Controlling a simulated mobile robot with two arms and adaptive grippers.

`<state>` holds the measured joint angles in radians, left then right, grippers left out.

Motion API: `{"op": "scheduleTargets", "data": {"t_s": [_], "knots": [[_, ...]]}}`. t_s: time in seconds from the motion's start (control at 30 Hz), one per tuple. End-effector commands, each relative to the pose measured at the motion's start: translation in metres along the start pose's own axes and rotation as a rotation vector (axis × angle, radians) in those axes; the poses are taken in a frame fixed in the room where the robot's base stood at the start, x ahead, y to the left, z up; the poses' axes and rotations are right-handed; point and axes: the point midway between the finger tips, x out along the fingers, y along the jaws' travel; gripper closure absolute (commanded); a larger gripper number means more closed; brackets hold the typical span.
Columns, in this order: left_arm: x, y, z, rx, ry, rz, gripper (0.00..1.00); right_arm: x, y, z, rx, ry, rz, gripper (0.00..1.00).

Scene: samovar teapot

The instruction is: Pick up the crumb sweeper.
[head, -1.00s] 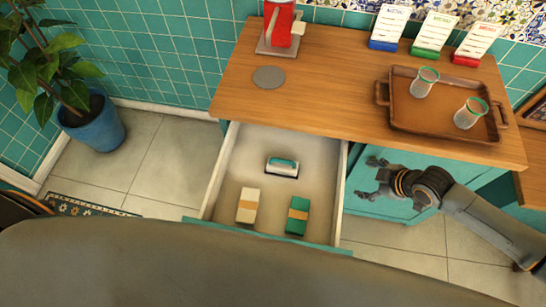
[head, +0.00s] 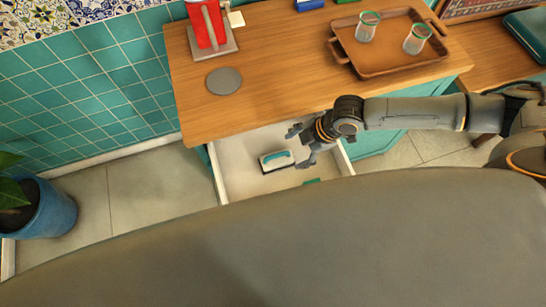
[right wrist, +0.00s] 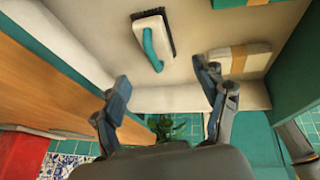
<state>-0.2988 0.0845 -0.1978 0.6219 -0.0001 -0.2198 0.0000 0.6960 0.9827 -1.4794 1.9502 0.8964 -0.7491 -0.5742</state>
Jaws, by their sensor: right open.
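The crumb sweeper (head: 277,160) is a small white block with a teal handle and dark bristles. It lies in the open drawer (head: 238,178). It also shows in the right wrist view (right wrist: 153,40), near the top, beyond my fingertips. My right gripper (head: 297,147) is open and empty, over the right part of the drawer, close to the sweeper and apart from it. Its two spread fingers show in the right wrist view (right wrist: 160,88). My left gripper is not in view.
A green banded packet (head: 312,181) is mostly hidden in the drawer; a cream banded packet (right wrist: 238,60) lies there too. The wooden counter (head: 290,85) overhangs the drawer's back. On it stand a red device (head: 207,25), a grey disc (head: 224,81) and a tray with glasses (head: 375,66).

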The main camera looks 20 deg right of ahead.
Motion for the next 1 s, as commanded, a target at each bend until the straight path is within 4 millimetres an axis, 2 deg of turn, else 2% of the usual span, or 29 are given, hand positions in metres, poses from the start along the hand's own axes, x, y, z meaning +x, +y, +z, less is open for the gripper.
{"op": "scheduleTargets", "data": {"t_s": [0.1, 0.17, 0.43, 0.7, 1.0], "knots": [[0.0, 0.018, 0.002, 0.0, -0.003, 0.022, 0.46, 0.023, 0.0, -0.001, 0.0, 0.001, -0.001, 0.27], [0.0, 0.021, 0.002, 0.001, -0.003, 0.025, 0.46, 0.031, 0.0, -0.001, 0.001, 0.002, 0.0, 0.27], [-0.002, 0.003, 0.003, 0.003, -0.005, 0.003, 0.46, 0.051, 0.003, -0.003, 0.0, 0.002, 0.001, 0.27], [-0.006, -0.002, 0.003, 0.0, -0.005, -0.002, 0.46, 0.087, 0.007, -0.004, 0.001, 0.001, 0.0, 0.27], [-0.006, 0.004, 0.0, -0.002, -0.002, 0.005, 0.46, 0.094, 0.007, -0.004, 0.001, 0.001, 0.002, 0.27]]}}
